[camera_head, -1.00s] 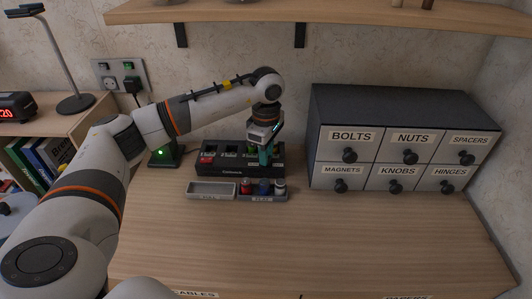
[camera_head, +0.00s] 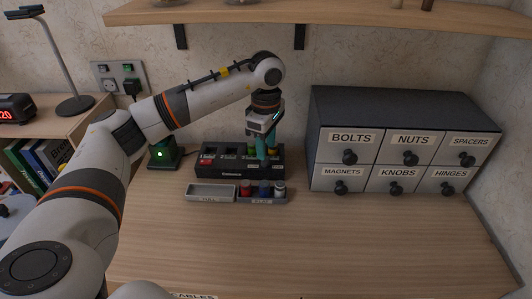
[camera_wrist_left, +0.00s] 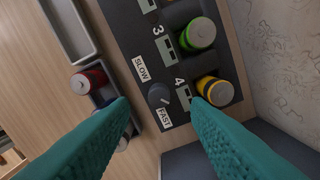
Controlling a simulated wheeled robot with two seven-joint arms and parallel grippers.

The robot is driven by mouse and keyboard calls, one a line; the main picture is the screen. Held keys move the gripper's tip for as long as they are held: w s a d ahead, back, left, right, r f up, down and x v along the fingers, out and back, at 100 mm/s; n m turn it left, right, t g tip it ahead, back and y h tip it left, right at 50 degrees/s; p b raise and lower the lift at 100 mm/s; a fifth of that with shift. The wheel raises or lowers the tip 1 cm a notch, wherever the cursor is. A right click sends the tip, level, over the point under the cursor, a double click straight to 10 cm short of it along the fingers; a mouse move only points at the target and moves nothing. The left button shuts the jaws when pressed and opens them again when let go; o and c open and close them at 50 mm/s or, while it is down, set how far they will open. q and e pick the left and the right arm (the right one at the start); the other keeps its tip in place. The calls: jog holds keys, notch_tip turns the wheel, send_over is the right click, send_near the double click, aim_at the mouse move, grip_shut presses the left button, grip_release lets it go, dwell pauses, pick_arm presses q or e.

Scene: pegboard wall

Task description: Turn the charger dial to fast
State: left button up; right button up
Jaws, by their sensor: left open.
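The black charger (camera_head: 210,172) sits on the desk below the wall socket; it also fills the middle of the left wrist view (camera_wrist_left: 135,30). Its dark round dial (camera_wrist_left: 158,95) lies between the SLOW label (camera_wrist_left: 141,68) and the FAST label (camera_wrist_left: 164,117); I cannot tell for sure which way its pointer faces. My left gripper (camera_head: 262,155) is above the right part of the charger, pointing down. In the wrist view its two teal fingers (camera_wrist_left: 160,101) are spread, with the dial showing between the tips and nothing held. My right gripper is out of view.
A green battery (camera_wrist_left: 199,34) and a yellow battery (camera_wrist_left: 214,91) sit in slots 3 and 4. An empty tray (camera_head: 211,198) and a tray of batteries (camera_head: 263,199) stand in front. A drawer cabinet (camera_head: 400,110) stands right. The front desk is clear.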

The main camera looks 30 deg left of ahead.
aim_at(267, 159)
pick_arm(q)
jog(key=shift+r, duration=2)
jog(key=shift+d, duration=0.1)
